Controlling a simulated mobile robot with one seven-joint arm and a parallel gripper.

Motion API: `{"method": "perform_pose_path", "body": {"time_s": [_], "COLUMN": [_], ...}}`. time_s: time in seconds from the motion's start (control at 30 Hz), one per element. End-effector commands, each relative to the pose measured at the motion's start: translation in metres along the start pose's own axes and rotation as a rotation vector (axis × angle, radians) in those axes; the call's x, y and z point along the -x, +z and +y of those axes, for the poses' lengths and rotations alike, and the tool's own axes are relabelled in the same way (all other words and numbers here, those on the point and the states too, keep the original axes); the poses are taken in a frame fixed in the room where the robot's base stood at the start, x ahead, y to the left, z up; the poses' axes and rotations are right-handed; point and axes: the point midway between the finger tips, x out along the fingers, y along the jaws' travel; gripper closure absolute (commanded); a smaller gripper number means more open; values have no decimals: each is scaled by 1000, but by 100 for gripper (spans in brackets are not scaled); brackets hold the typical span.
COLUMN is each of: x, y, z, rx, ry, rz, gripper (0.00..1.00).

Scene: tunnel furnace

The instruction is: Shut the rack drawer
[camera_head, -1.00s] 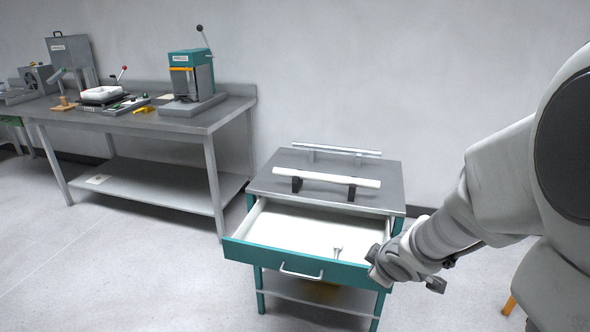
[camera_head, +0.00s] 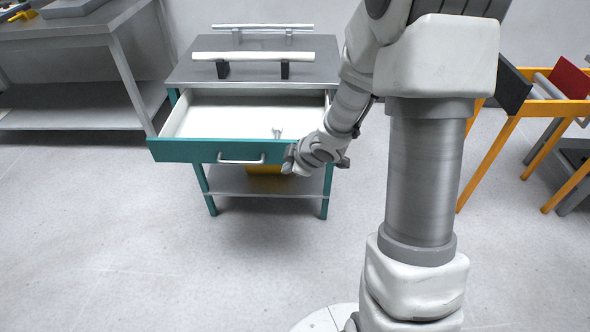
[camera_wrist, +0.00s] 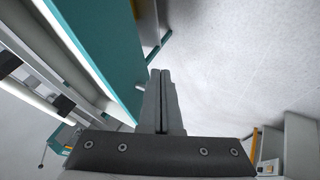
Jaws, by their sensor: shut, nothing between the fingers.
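The rack drawer (camera_head: 190,151) has a teal front and a white inside, and stands pulled out of the grey-topped rack (camera_head: 255,70). A silver bar handle (camera_head: 241,160) sits on its front, and a small light object (camera_head: 277,132) lies inside. My gripper (camera_head: 287,167) is shut and empty at the right part of the drawer front, right of the handle. In the wrist view my shut fingers (camera_wrist: 161,75) lie beside the teal drawer front (camera_wrist: 105,50). I cannot tell whether they touch it.
Two bars on stands, a white one (camera_head: 253,56) and a metal one (camera_head: 263,27), rest on the rack top. A yellow thing (camera_head: 266,171) shows under the drawer. A grey workbench (camera_head: 60,40) stands left and a yellow frame (camera_head: 545,106) right. The front floor is clear.

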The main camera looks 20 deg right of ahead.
Motion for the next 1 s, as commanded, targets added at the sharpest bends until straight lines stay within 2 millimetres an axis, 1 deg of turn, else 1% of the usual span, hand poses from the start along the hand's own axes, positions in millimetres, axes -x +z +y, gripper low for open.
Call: {"method": "perform_pose_path", "body": {"time_s": [0.03,0.07,0.13,0.3,0.5,0.87,1.0], "x": [-15,-20,-20,-29,-33,-34,-34], "y": [2,2,-1,-1,0,0,-1], "z": [-3,-3,11,28,35,36,39], "rx": [2,1,-2,-2,-2,-1,-1], "ry": [-1,-1,2,0,0,0,1], "rz": [1,1,1,0,0,0,0], "gripper": [100,100,100,100,100,100,100]}}
